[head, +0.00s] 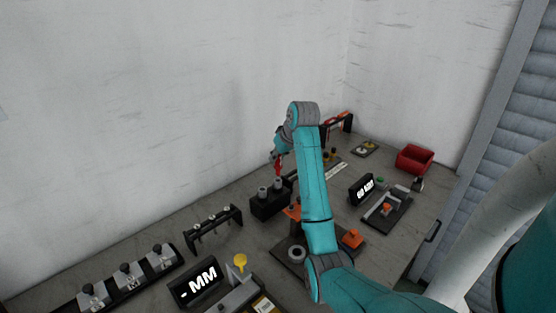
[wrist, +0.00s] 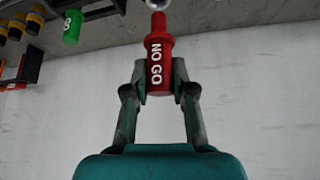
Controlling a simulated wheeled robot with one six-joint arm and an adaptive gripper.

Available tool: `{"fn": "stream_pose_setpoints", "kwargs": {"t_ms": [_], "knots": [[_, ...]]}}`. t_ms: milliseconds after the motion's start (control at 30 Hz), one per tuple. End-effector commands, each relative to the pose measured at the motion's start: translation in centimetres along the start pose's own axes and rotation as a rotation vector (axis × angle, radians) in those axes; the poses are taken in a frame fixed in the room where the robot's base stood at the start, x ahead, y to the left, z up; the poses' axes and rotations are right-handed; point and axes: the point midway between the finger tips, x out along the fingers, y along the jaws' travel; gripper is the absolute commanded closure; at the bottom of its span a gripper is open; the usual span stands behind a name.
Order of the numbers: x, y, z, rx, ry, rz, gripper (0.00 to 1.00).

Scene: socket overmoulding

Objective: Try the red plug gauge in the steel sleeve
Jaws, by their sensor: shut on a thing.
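The red plug gauge (wrist: 160,62), marked NO GO, is clasped between the fingers of my gripper (wrist: 160,82) in the wrist view. Its narrower end points to the top of the picture, at a grey steel ring (wrist: 158,4) cut by the frame edge. I cannot tell whether the tip is inside that ring or just short of it.
A green gauge (wrist: 72,26) stands at the left of the wrist view, beside yellow and black pieces. In the head view a black rack (head: 213,228) stands left of the block, a display reading MM (head: 195,285) in front, and a red bin (head: 414,158) at the right.

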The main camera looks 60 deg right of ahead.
Motion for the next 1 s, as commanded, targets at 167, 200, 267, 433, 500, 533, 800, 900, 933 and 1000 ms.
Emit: {"fn": "stream_pose_setpoints", "kwargs": {"t_ms": [167,200,267,433,500,533,800,900,933,1000], "knots": [[-0.9,0.0,-0.6,-0.001,0.002,0.001,1.00],[-1.0,0.0,-0.7,-0.001,0.002,0.001,1.00],[-1.3,0.0,-0.8,-0.001,0.002,0.000,1.00],[-2.0,0.0,-1.3,-0.001,0.001,0.000,1.00],[-2.3,0.0,-1.5,-0.001,0.002,0.000,1.00],[-2.5,0.0,-1.6,-0.001,0.002,0.000,1.00],[-3.0,0.0,-1.9,0.000,0.000,0.000,1.00],[-3.0,0.0,-1.9,0.000,0.000,0.000,1.00],[-3.0,0.0,-1.9,0.000,0.000,0.000,1.00],[-3.0,0.0,-1.9,0.000,0.000,0.000,1.00]]}}
